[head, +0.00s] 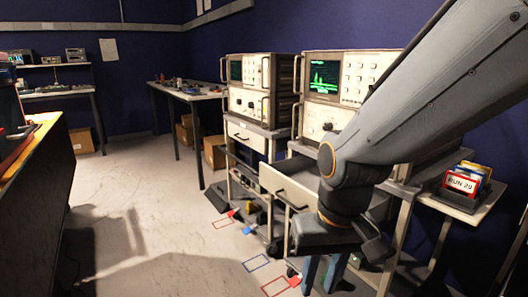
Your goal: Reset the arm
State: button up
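My arm (430,95) reaches in from the upper right and bends down at an orange-ringed joint. My gripper (325,274) points down near the bottom centre, in front of the right-hand instrument cart. Its two blue fingers stand apart, with nothing visible between them. The tips run close to the lower edge of the view.
Two instrument carts (248,135) (281,185) stand along the blue wall, partly behind my arm. A side shelf holds coloured binders (466,182). Small blocks (294,281) and outlined rectangles (256,263) are on the floor. A bench (45,185) stands left; floor between is clear.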

jog(key=s+d+r+m+g+p, duration=0.1)
jog(key=s+d+r+p, duration=0.2)
jog(key=d+r+p, duration=0.6)
jog(key=r+p, duration=0.1)
jog(key=p, duration=0.6)
jog(key=shift+s+h, duration=0.25)
jog(key=shift+h, duration=0.15)
